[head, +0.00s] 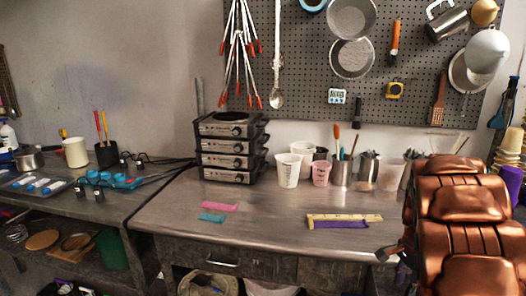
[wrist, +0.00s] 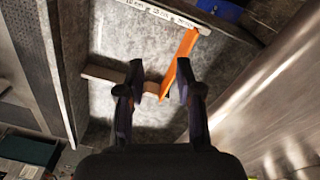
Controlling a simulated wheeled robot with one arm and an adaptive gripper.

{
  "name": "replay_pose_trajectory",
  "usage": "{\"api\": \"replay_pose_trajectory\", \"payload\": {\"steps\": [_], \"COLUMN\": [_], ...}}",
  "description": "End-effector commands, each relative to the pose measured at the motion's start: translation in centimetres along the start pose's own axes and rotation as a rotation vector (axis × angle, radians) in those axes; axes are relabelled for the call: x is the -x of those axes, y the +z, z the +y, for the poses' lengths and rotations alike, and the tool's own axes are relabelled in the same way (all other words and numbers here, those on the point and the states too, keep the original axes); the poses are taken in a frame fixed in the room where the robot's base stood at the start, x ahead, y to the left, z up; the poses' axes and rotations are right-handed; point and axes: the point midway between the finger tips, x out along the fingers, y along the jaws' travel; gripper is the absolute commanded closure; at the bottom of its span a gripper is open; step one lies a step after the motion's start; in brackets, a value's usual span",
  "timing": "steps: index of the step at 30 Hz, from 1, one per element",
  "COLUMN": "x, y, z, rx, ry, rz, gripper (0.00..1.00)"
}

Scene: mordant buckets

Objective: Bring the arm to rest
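My copper-coloured arm fills the right side of the head view. In the wrist view my gripper (wrist: 158,92) is open, with two dark fingers apart. An orange strip (wrist: 180,62) and a brownish block-like piece (wrist: 104,74) lie beyond the fingertips on a grey surface (wrist: 115,45). I see nothing held between the fingers. The gripper is hard to make out in the head view.
The metal workbench (head: 250,222) holds a stack of hot plates (head: 228,148), white buckets (head: 289,170), a pink cup (head: 321,173), coloured strips (head: 219,207) and a wooden ruler (head: 345,218). Tools hang on the pegboard (head: 310,60). The bench's front middle is clear.

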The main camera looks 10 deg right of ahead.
Motion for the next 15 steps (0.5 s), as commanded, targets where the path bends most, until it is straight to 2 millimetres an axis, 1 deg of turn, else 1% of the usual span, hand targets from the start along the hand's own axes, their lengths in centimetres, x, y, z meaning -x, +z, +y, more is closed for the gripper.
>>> {"api": "replay_pose_trajectory", "payload": {"steps": [1,4,11,15], "x": [1.1,2.7,5.5,6.8], "y": [1.6,4.4,10.9,14.5], "z": [0.6,1.8,5.4,8.1], "rx": [0.051,0.158,0.411,0.572], "ry": [0.003,0.008,0.026,0.033], "rz": [0.001,0.000,-0.016,-0.027], "gripper": [0.65,0.65,0.65,0.65]}}
